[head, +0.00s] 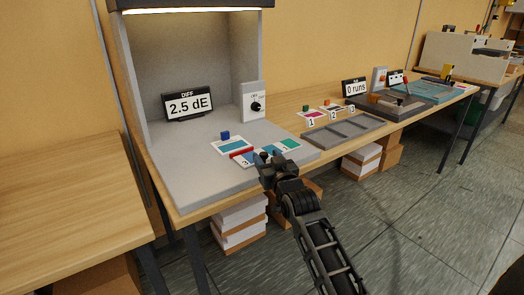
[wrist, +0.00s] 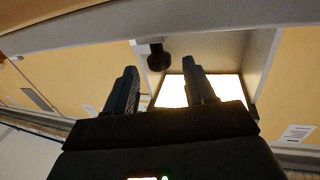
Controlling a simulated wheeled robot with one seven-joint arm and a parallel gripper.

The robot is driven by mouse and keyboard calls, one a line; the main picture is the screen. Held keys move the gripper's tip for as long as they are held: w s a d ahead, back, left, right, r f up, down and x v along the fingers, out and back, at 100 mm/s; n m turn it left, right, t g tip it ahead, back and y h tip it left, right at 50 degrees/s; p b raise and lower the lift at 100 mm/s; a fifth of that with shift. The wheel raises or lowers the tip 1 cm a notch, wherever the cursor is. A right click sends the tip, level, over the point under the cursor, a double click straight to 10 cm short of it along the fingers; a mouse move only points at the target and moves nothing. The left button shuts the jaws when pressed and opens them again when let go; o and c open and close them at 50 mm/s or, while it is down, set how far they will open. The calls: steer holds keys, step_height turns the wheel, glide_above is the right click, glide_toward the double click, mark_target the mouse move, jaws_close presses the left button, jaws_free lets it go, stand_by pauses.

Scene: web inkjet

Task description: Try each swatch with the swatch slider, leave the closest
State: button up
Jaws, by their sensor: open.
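A card with a teal patch (head: 233,147) and a blue block on it (head: 225,135) lies on the grey floor of the lit booth. In front of it is a strip with blue and green patches (head: 290,144); a red bar (head: 241,153) lies at its left end, near a printed 3. I cannot tell which part is the slider's handle. My gripper (head: 268,158) is over the front of the strip and hides part of it. In the wrist view my gripper (wrist: 159,66) is open, with nothing between its fingers; a dark knob-like shape (wrist: 158,57) shows beyond them.
The booth holds a display reading 2.5 dE (head: 188,104) and a dial box (head: 254,102). To the right are numbered cards (head: 313,118), a grey tray (head: 342,132) and a 0 runs sign (head: 355,88). A bare wooden table (head: 60,190) is at left.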

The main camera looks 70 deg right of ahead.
steer(key=x, duration=0.5)
steer(key=shift+a, duration=0.1)
jaws_close()
stand_by(0.4)
